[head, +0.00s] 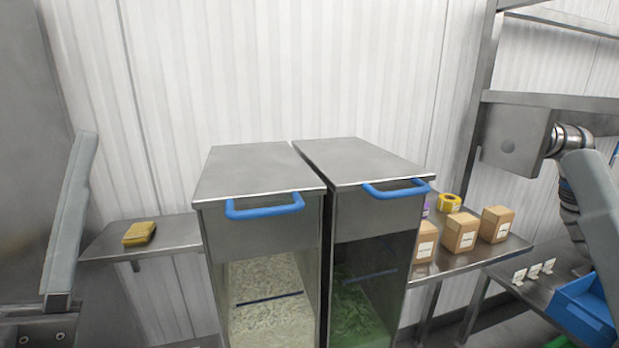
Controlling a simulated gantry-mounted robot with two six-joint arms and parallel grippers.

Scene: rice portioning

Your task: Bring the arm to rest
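Neither visible arm part touches the bins in the middle.
Two steel bins with blue handles stand in the middle: the left bin (258,172) holds rice, the right bin (360,160) something green. A yellow sponge (139,233) lies on the left shelf. Cardboard boxes (460,233) stand on the right shelf near a blue tray (585,308).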

